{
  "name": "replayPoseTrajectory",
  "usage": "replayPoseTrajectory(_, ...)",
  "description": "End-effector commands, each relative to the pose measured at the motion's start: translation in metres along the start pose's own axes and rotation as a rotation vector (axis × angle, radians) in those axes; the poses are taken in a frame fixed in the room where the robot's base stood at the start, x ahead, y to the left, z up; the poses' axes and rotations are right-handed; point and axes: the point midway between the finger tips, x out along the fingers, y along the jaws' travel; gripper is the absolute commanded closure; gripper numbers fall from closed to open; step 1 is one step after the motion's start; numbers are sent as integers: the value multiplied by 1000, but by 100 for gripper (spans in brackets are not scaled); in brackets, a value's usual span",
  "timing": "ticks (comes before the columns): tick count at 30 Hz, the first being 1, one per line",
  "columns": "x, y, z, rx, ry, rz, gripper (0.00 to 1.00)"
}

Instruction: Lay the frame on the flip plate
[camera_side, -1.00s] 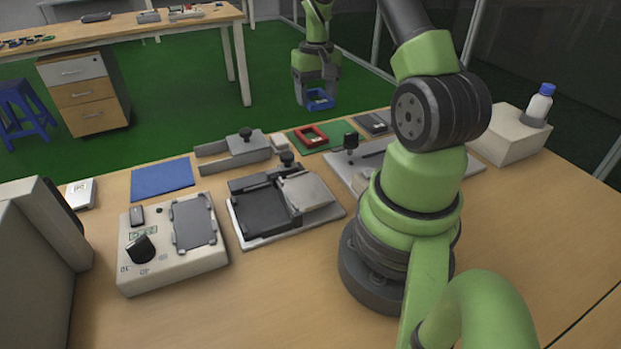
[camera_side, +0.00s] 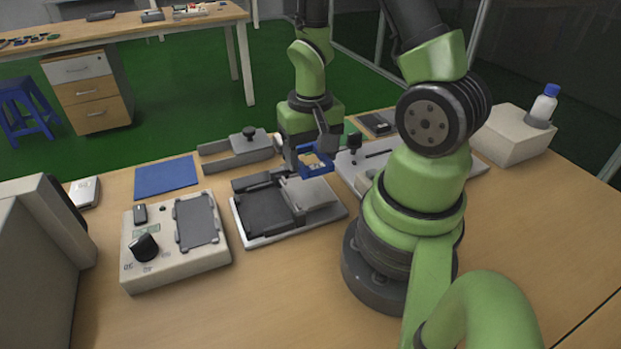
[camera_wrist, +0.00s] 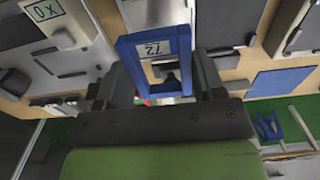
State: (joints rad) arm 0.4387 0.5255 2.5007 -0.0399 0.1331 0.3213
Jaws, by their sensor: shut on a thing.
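My gripper (camera_side: 308,152) is shut on the blue frame (camera_side: 317,171), a small rectangular ring with an open middle. In the wrist view the frame (camera_wrist: 153,39) sits between the two dark fingers and bears a white label that seems to read 72. In the side view the frame is held over the back right part of the flip fixture, which has a black plate (camera_side: 266,212) on the left and a grey metal plate (camera_side: 318,198) on the right. The frame looks apart from the plates; the exact gap cannot be told.
A tester box with a knob (camera_side: 145,246) stands at the front left. A blue mat (camera_side: 166,177) and a grey clamp block (camera_side: 240,154) lie behind. Another fixture (camera_side: 352,158) stands right, partly behind my arm. A white box (camera_side: 508,140) with a bottle (camera_side: 543,103) is further right.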

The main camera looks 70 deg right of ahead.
Motion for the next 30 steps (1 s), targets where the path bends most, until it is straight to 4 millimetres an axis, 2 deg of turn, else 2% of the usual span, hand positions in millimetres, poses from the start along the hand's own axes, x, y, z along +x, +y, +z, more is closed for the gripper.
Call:
replayPoseTrajectory(1, 7, 1, 1, 0, -7, 2, 64)
replayPoseTrajectory(8, 23, 0, 0, 0, -3, 0, 64)
replayPoseTrajectory(16, 53, 0, 0, 0, -3, 1, 64)
replayPoseTrajectory(30, 60, 0, 0, 0, -1, 0, 64)
